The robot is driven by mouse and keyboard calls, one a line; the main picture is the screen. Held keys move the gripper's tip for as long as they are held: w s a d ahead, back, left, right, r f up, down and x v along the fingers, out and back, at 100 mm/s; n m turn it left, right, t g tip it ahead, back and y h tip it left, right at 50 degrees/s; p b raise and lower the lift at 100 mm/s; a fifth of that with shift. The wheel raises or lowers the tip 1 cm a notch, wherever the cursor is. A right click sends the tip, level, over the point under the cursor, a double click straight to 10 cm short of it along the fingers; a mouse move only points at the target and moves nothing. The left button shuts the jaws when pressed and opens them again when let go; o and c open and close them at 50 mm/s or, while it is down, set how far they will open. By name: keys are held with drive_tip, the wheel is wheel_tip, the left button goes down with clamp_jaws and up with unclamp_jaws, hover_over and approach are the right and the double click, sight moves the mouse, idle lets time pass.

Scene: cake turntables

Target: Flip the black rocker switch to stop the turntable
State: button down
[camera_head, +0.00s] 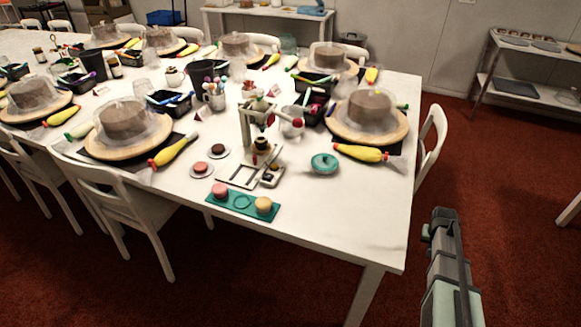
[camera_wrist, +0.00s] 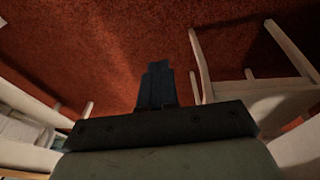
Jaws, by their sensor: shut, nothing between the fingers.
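Several cake turntables with round wooden tops stand on the white table, each bearing a brown cake under a clear cover. The nearest to my arm is the right turntable (camera_head: 395,133); another is the front left turntable (camera_head: 98,150). I cannot make out a black rocker switch in either view. My gripper (camera_head: 443,214) is off the table's right edge, to the right of and nearer than the right turntable. In the wrist view its dark fingers (camera_wrist: 157,72) are together and empty, with red carpet beyond them.
The white table (camera_head: 330,215) holds yellow piping bags, a small white stand (camera_head: 246,125), a teal lidded dish (camera_head: 325,163) and a teal tray (camera_head: 242,202). A white chair (camera_head: 433,135) stands at its right end. A shelf (camera_head: 490,75) is at the back right.

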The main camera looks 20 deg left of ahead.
drive_tip(key=w+r+t, duration=0.2)
drive_tip(key=w+r, duration=0.9)
drive_tip(key=r, duration=0.1)
drive_tip(key=shift+g+y, duration=0.3)
drive_tip(key=shift+y, duration=0.2)
drive_tip(key=w+a+r, duration=0.1)
drive_tip(key=a+r, duration=0.2)
drive_tip(key=a, duration=0.4)
drive_tip(key=w+a+r, duration=0.1)
drive_tip(key=a+r, duration=0.2)
drive_tip(key=a, duration=0.5)
drive_tip(key=w+a+r, duration=0.2)
drive_tip(key=a+r, duration=0.1)
drive_tip(key=a, duration=0.4)
drive_tip(key=shift+a+r, duration=0.3)
drive_tip(key=shift+a, duration=0.05)
drive_tip(key=s+a+r+g, duration=0.1)
drive_tip(key=s+a+r, duration=0.1)
drive_tip(key=a, duration=0.6)
drive_tip(key=s+a+r+g, duration=0.1)
drive_tip(key=s+a+r, duration=0.1)
drive_tip(key=a, duration=0.7)
wheel_tip(320, 180, up, 8)
drive_tip(key=g, duration=0.2)
hover_over(268, 176)
drive_tip(key=a, duration=0.2)
drive_tip(key=shift+w+r, duration=0.1)
drive_tip(key=shift+w, duration=0.2)
wheel_tip(268, 176, down, 14)
